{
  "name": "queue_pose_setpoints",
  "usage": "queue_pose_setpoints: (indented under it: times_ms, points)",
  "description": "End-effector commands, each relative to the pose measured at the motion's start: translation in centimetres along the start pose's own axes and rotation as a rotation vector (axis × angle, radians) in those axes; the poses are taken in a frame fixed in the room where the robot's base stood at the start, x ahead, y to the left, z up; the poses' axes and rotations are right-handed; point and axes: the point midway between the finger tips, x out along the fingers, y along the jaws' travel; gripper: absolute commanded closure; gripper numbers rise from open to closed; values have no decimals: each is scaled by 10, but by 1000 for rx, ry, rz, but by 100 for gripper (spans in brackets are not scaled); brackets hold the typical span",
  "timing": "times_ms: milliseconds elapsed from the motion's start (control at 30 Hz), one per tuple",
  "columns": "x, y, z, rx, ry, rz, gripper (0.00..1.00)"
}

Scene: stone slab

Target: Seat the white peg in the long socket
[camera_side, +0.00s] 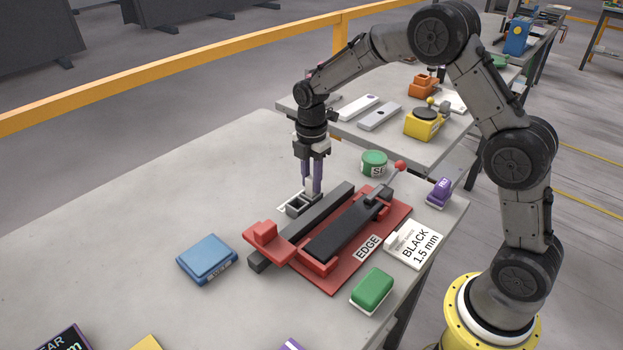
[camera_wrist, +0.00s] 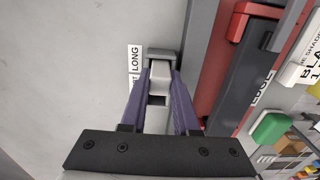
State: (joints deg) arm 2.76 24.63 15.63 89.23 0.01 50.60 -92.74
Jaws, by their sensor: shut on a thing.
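My gripper (camera_side: 312,188) points down over the slab, its purple fingers shut on the white peg (camera_side: 313,185). In the wrist view the pale peg (camera_wrist: 159,69) shows between the fingertips (camera_wrist: 161,75). The long socket (camera_side: 298,206) is a small grey block with a dark opening, directly below and slightly left of the peg in the side view. Its dark grey edge (camera_wrist: 164,54) shows just beyond the fingertips in the wrist view, beside the LONG label (camera_wrist: 135,58). The peg's lower end is hidden, so I cannot tell whether it is inside the socket.
A blue box (camera_side: 206,258), green block (camera_side: 372,290), green tin (camera_side: 374,162) and purple item (camera_side: 439,192) stand around. The slab's left is clear.

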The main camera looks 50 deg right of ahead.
Motion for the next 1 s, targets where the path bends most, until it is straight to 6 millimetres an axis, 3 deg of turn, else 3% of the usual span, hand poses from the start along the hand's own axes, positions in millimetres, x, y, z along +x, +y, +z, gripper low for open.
queue_pose_setpoints:
  times_ms: [333,367,500,833,1000]
  points:
    - [3,0,0,0,0,2,100]
    - [3,0,0,0,0,2,67]
    - [3,0,0,0,0,2,42]
    - [1,0,0,0,0,2,41]
    - [-17,2,0,0,0,7,41]
